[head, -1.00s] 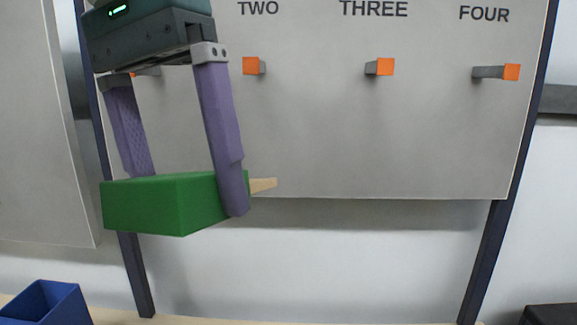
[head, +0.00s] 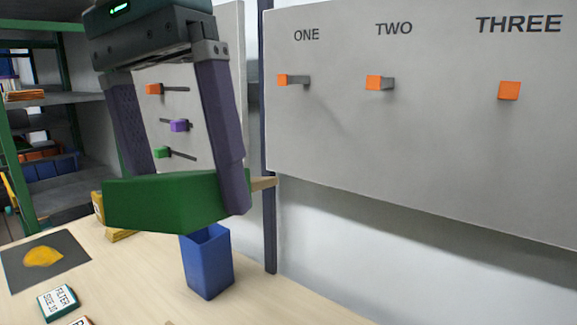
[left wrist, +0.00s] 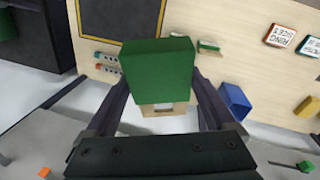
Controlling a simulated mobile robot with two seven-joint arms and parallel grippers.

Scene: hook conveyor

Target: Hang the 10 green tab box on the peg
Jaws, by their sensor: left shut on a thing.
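My left gripper (head: 190,192) is shut on the green box (head: 165,203), one finger on each side, held in the air above the table. Orange-tipped pegs labelled ONE (head: 284,80), TWO (head: 375,83) and THREE (head: 509,91) stick out of the grey board, apart from the box. An orange peg (head: 155,89), a purple peg (head: 179,126) and a green peg (head: 162,152) show between my fingers on another panel.
A blue bin (head: 208,264) stands on the wooden table (head: 135,285) below the box. A dark mat (head: 28,268) with a yellow piece and a labelled green-edged box (head: 58,302) lie at the left. A dark post (head: 269,230) stands at the board's left edge. Shelves are behind.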

